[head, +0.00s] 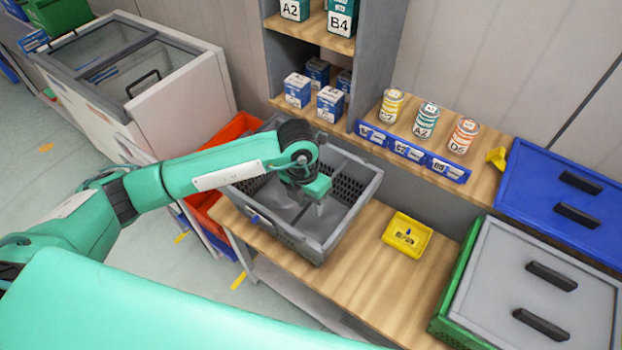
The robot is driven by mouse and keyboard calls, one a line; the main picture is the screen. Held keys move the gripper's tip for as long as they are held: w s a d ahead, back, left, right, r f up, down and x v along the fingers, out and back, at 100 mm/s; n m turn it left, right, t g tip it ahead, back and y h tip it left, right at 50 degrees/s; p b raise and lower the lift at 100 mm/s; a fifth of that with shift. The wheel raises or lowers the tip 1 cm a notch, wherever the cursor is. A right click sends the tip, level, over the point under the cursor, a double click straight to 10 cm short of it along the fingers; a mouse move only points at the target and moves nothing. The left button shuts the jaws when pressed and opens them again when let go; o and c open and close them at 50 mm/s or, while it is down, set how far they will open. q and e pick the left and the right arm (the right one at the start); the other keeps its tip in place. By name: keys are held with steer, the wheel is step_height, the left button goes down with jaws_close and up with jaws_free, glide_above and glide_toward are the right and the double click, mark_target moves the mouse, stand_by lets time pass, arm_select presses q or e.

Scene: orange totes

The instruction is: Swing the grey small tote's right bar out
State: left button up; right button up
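The grey small tote (345,222) stands on the wooden bench, with dark perforated panels in its walls. My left arm comes in from the left across the tote's near left side. My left gripper (319,207) points down over the inside of the tote, towards its right half. Its fingers are small and I cannot tell whether they are apart or whether they touch the tote. A grey ridge runs along the tote's right rim, but I cannot make out the right bar clearly. My arm hides part of the tote's left and back. My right gripper is not in view.
A yellow tray (407,236) lies on the bench (345,278) right of the tote. A grey-lidded green tote (535,290) and a blue tote (560,190) stand further right. An orange tote (232,130) is behind my arm. Shelves with cans and boxes rise behind.

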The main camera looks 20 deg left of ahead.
mark_target(302, 212)
arm_select(q)
steer(key=shift+w+a+y, duration=0.7)
steer(key=shift+w+a, duration=0.35)
steer(key=shift+w, duration=0.05)
steer(key=shift+s+a+f+b, duration=0.15)
steer(key=shift+s+f+b, duration=0.15)
steer(key=shift+s+f, duration=0.15)
steer(key=shift+f, duration=0.3)
steer(key=f+b, duration=0.1)
steer(key=f, duration=0.1)
steer(key=f+b, duration=0.1)
steer(key=f, duration=0.1)
steer(key=shift+w+f, duration=0.2)
steer(key=shift+f, duration=0.05)
steer(key=shift+f+b, duration=0.4)
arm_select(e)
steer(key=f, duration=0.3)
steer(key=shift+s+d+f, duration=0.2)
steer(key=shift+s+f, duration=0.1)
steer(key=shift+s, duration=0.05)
